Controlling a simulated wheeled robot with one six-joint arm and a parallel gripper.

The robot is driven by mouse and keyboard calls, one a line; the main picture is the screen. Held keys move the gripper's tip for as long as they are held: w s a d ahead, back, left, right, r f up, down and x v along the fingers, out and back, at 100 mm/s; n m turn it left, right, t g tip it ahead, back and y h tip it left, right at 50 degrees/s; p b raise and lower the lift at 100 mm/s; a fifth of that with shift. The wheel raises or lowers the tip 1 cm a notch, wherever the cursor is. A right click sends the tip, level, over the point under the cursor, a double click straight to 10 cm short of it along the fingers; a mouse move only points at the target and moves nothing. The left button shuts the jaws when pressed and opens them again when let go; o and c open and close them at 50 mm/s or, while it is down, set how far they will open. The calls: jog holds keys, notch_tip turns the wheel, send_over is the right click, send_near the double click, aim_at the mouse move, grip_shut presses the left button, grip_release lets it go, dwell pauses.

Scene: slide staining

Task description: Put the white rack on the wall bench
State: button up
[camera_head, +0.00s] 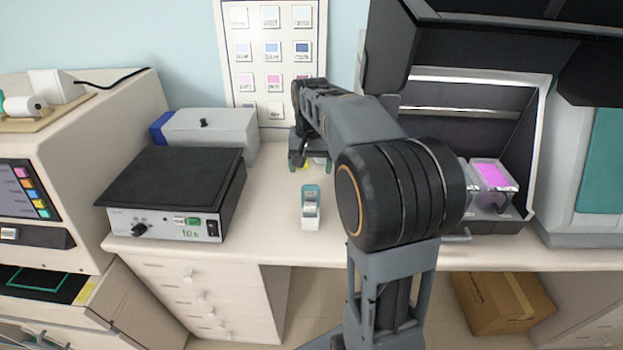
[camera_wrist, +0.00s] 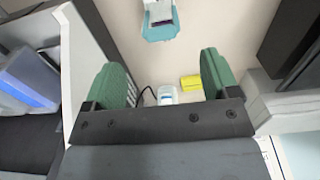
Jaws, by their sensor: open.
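A small white holder with a teal top (camera_head: 311,208) stands on the wall bench (camera_head: 270,235), near its front edge. It also shows at the top of the wrist view (camera_wrist: 160,22), partly cut off. It may be the white rack; I cannot tell for sure. My gripper (camera_head: 311,165) is over the back part of the bench, behind this holder, partly hidden by my arm. In the wrist view its green fingers (camera_wrist: 165,82) are wide apart with nothing held between them. A small white device (camera_wrist: 167,94) and a yellow pad (camera_wrist: 191,83) show beyond the fingers.
A black-topped hot plate (camera_head: 172,190) and a grey box (camera_head: 208,130) stand left on the bench. A dark hood holding a dish with pink content (camera_head: 490,174) is at right. A chart (camera_head: 272,60) hangs behind. A cardboard box (camera_head: 500,302) sits below. Bench around the holder is clear.

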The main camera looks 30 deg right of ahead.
notch_tip(320, 180, up, 2)
jog(key=shift+r, duration=0.1)
jog(key=shift+s+a+r, duration=0.15)
jog(key=shift+r, duration=0.1)
jog(key=s+a+f+n+t, duration=0.2)
jog(key=s+a+f+n, duration=0.1)
jog(key=s, duration=0.5)
jog(key=s+a+f+n+t, duration=0.2)
jog(key=s+a+f, duration=0.2)
jog(key=s+a, duration=0.2)
jog(key=shift+s+n, duration=0.4)
jog(key=shift+s, duration=0.5)
jog(key=shift+c, duration=0.2)
